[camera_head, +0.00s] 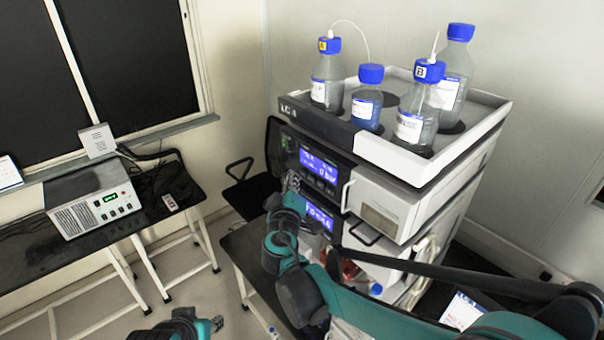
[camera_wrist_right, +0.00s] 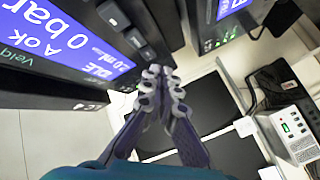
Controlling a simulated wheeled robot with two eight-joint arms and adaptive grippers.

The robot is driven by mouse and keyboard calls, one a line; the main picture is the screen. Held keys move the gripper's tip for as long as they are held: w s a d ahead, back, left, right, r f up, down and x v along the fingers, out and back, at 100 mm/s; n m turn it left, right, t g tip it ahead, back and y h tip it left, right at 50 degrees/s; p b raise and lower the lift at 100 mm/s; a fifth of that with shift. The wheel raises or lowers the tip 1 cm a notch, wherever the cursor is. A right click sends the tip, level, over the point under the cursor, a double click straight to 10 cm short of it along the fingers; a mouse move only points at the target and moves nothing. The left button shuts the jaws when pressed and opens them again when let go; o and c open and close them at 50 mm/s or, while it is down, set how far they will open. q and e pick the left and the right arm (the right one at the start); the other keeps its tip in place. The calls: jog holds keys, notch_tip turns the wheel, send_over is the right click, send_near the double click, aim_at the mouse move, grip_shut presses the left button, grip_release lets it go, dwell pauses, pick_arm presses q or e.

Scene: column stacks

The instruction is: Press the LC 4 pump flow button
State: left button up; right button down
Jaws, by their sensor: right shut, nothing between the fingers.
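The LC 4 stack (camera_head: 300,114) stands at right of centre in the head view. Its upper module has a lit blue display (camera_head: 319,166) reading 0 bar; another blue display (camera_head: 318,216) shows below. In the right wrist view a blue display (camera_wrist_right: 65,40) reads "A ok" and "0 bar", with dark buttons (camera_wrist_right: 113,14) along its edge. My right gripper (camera_head: 292,181) is shut and empty, in front of the stack's front face. In the wrist view its fingertips (camera_wrist_right: 163,77) appear beside the button row; I cannot tell whether they touch. My left gripper (camera_head: 216,323) is at the bottom edge, partly cut off.
Several blue-capped bottles (camera_head: 369,98) stand in the white top tray (camera_head: 487,122). My right arm crosses the lower right.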

jog(key=shift+w+d, duration=0.25)
jog(key=shift+d, duration=0.1)
jog(key=shift+w+d, duration=0.25)
jog(key=shift+d, duration=0.1)
dwell(0.9)
jog(key=shift+s+a, duration=0.1)
jog(key=shift+a, duration=0.05)
jog(key=shift+s+a+b, duration=0.35)
jog(key=shift+s+a, duration=0.05)
jog(key=shift+a, duration=0.15)
jog(key=s+a, duration=0.1)
jog(key=a, duration=0.1)
jog(key=s+a, duration=0.2)
dwell(0.6)
dwell(0.6)
